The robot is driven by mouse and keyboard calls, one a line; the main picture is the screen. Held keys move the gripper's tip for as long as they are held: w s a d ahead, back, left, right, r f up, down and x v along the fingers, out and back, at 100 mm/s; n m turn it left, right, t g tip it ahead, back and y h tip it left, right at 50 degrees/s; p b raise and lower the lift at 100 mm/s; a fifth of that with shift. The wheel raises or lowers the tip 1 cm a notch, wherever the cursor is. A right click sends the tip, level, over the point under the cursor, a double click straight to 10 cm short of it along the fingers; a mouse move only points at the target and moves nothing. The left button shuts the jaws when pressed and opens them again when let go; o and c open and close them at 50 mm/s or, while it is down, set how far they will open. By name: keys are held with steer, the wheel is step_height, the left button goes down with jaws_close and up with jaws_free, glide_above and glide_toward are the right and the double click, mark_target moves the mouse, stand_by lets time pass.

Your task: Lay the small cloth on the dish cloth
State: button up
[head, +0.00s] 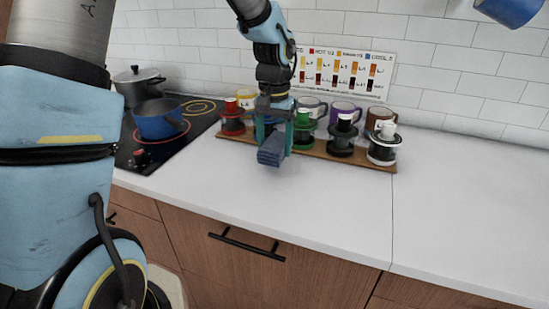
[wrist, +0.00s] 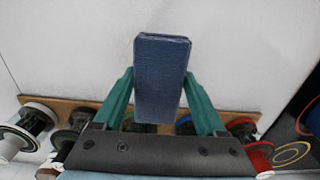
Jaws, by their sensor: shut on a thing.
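My gripper (head: 272,146) is shut on a small folded blue-grey cloth (head: 271,157). In the wrist view the cloth (wrist: 161,75) sits between the two green fingers (wrist: 160,95), a stiff-looking rectangular block that sticks out past the fingertips. In the head view the gripper hangs over the white counter in front of the wooden board; how high the cloth is above the counter I cannot tell. I see no separate dish cloth in either view.
A wooden board (head: 325,155) with several small coffee drippers and mugs stands along the back wall. A stove (head: 165,125) with a blue pot (head: 160,119) and a grey pot (head: 137,88) is at left. The counter (head: 450,200) is clear at right.

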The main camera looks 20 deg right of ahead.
mark_target(274, 172)
step_height(274, 172, down, 4)
steer(key=shift+r+p, duration=0.2)
steer(key=shift+p, duration=0.5)
steer(key=shift+f, duration=0.55)
steer(key=shift+f, duration=0.2)
steer(key=o, duration=1.4)
